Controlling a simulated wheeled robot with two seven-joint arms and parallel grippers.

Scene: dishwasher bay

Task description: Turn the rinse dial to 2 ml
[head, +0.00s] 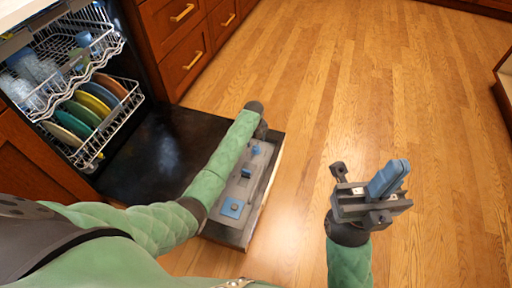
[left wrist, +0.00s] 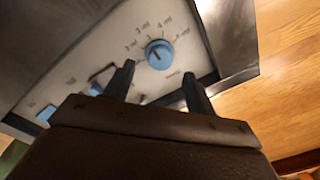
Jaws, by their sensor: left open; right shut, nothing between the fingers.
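The rinse dial (left wrist: 159,54) is a round blue knob on the pale panel, seen in the left wrist view. Marks in ml run around its upper side, with 3 ml and 4 ml readable. I cannot tell for sure which mark it points at. My left gripper (left wrist: 159,73) is open, its dark fingertips either side of the dial's lower edge with no clear contact. My right gripper (head: 388,180) is shut and empty, above the floor at the right.
The panel (head: 237,190) lies on the open dishwasher door (head: 150,145), with other blue parts on it, including a square one (head: 231,208). Racks of plates (head: 92,108) stand at the left. Wooden drawers (head: 185,45) stand behind. The floor (head: 350,90) is clear.

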